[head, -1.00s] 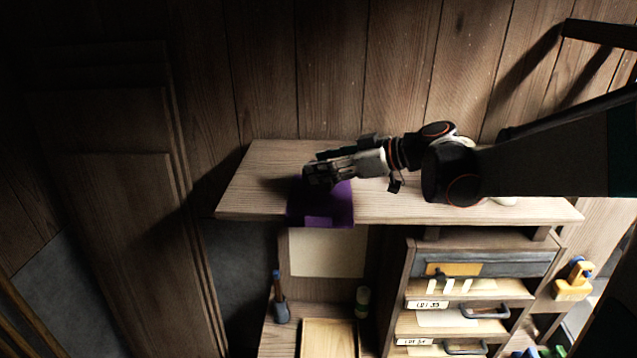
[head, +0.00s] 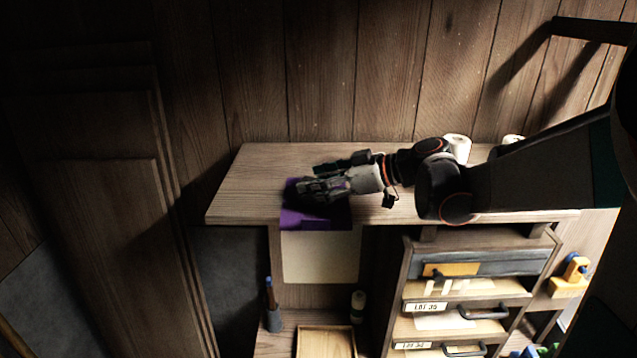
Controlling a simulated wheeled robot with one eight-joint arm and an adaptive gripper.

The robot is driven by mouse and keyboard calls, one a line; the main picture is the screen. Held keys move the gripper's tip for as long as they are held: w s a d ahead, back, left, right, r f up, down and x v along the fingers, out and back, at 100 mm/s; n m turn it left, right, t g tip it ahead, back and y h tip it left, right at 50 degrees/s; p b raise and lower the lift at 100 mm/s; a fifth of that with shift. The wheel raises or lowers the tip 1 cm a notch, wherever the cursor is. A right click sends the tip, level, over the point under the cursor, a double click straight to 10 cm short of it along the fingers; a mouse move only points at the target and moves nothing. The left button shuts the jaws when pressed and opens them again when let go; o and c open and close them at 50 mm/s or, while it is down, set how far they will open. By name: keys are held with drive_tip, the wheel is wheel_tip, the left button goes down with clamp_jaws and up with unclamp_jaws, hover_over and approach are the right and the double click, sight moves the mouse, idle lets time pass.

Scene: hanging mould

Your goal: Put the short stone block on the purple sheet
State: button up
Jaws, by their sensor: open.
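The purple sheet (head: 318,219) lies on the wooden shelf top (head: 247,190), with its front part hanging over the front edge. My gripper (head: 306,190) is open above the sheet and covers part of it, with its fingers pointing left. The area between and under the fingers is dark, and I cannot make out a stone block there. Two pale rounded objects stand at the back of the shelf, one (head: 457,147) just behind my arm and one (head: 513,140) further right. I cannot tell whether either is the short stone block.
A plank wall rises behind the shelf. The left end of the shelf top is clear. A yellow item (head: 573,275) sits at the right.

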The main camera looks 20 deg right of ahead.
drive_tip(key=shift+w+a+r, duration=0.1)
drive_tip(key=shift+r, duration=0.1)
drive_tip(key=p+v, duration=0.3)
drive_tip(key=v, duration=0.9)
